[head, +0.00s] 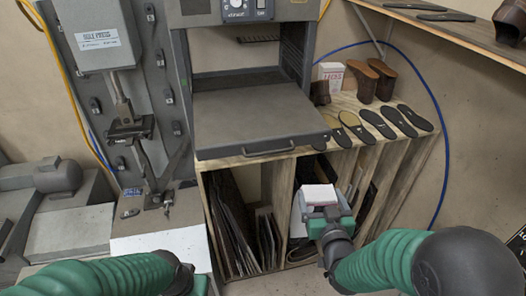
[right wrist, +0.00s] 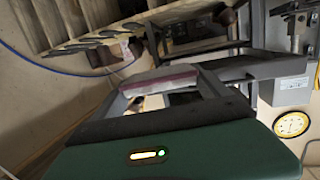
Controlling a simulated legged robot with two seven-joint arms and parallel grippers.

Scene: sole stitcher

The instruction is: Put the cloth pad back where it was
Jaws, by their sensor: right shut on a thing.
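The cloth pad (head: 318,194) is a small white block with a reddish edge. My right gripper (head: 320,207) is shut on it and holds it in front of the wooden shelf's compartments, below the shelf top. In the right wrist view the pad (right wrist: 158,80), pale with a dark red band, lies between the dark fingers of the right gripper (right wrist: 165,90). My left arm shows at the bottom left of the head view, and its fingertips are out of sight.
The wooden shelf (head: 281,187) holds upright dark sheets below. Soles (head: 377,124), brown boots (head: 374,80) and a white box (head: 331,75) stand on top. A grey press tray (head: 255,112) juts out at left. An upper shelf (head: 455,36) is at right.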

